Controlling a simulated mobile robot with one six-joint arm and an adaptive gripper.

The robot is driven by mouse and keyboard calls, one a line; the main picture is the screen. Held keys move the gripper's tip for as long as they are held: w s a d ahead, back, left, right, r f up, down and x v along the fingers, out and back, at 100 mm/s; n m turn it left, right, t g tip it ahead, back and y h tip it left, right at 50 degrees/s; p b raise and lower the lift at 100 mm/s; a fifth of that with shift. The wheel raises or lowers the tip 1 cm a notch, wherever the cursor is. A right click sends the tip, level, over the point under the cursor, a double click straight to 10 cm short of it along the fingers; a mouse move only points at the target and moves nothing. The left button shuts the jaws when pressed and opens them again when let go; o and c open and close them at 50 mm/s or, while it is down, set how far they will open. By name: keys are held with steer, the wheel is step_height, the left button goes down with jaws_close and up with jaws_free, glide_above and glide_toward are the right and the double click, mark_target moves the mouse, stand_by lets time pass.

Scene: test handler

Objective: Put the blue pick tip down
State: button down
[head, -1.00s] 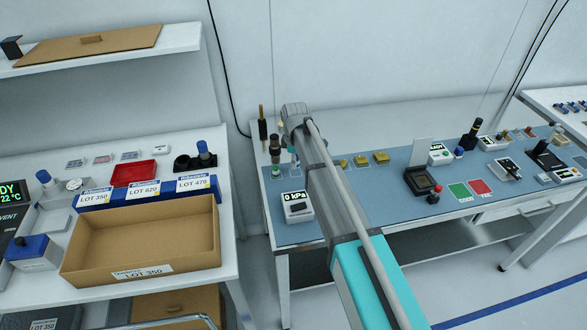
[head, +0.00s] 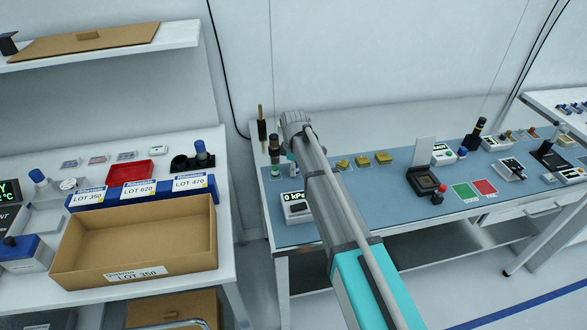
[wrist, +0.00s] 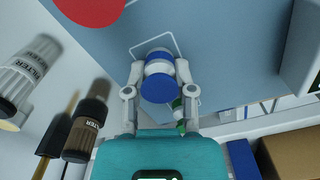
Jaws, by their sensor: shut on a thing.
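In the wrist view, the blue pick tip (wrist: 157,89) is a short round piece with blue and white bands. My gripper (wrist: 160,72) is shut on it, one finger on each side. It is over the blue-grey mat (wrist: 215,45), near a white outlined square (wrist: 153,43). I cannot tell whether it touches the mat. A small green-ended piece (wrist: 179,113) shows beside the right finger. In the head view, my arm hides most of the gripper and the held tip.
Dark and silver filter cylinders stand left in the wrist view, including a dark one (wrist: 86,120). A red disc (wrist: 90,8) is at the top. In the head view, a 0 kPa gauge (head: 296,207) stands near the mat's left front, and brass-coloured blocks (head: 362,160) lie to the right.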

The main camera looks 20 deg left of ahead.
steer(key=shift+c, duration=2.2)
jaws_free()
steer(key=shift+f, duration=0.1)
step_height(320, 180, up, 12)
steer(key=p, duration=1.2)
steer(key=shift+r, duration=0.2)
steer(key=shift+d, duration=0.1)
steer(key=s+d+m, duration=0.5)
steer(key=d+m, duration=0.1)
steer(key=d, duration=0.8)
steer(key=s+d+m, duration=0.6)
steer(key=d+m, duration=0.1)
steer(key=d, duration=0.8)
steer(key=s+d+m, duration=0.5)
steer(key=d+m, duration=0.2)
steer(key=d, duration=0.7)
steer(key=shift+s+d, duration=0.15)
steer(key=shift+s, duration=0.15)
